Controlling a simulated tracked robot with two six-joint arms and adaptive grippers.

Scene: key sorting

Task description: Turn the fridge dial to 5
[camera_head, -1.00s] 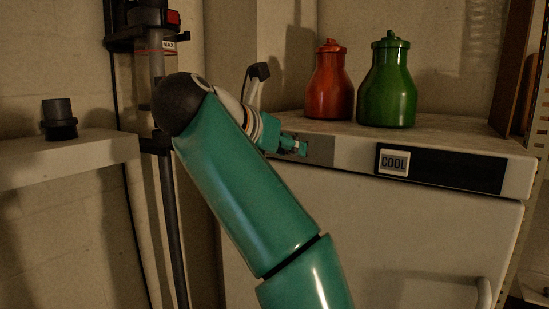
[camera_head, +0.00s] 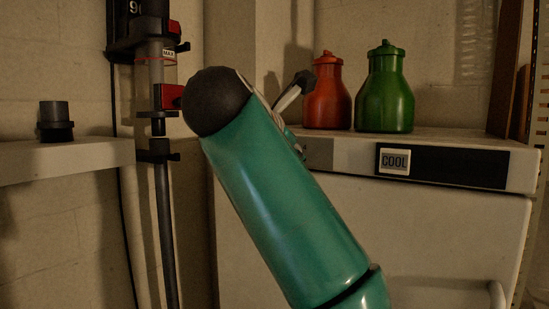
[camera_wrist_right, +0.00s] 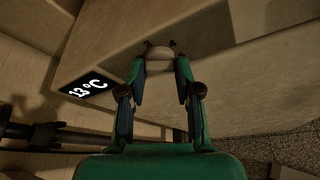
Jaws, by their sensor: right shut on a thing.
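The fridge (camera_head: 440,230) is a pale box with a dark front strip and a COOL label (camera_head: 395,162). In the right wrist view, a small pale round knob (camera_wrist_right: 159,52), apparently the dial, sits on the fridge front. My right gripper (camera_wrist_right: 160,68) has a finger on each side of it and is shut on it. A black display (camera_wrist_right: 88,88) beside it reads 13 °C. I cannot make out dial numbers. In the head view, my green right arm hides the knob and most of the gripper. My left gripper is not in view.
A red bottle (camera_head: 327,97) and a green bottle (camera_head: 385,95) stand on the fridge top. A pale shelf (camera_head: 70,162) with a black cylinder (camera_head: 56,121) is at left. A vertical pole device with a red clamp (camera_head: 168,97) stands close beside my arm's dark joint.

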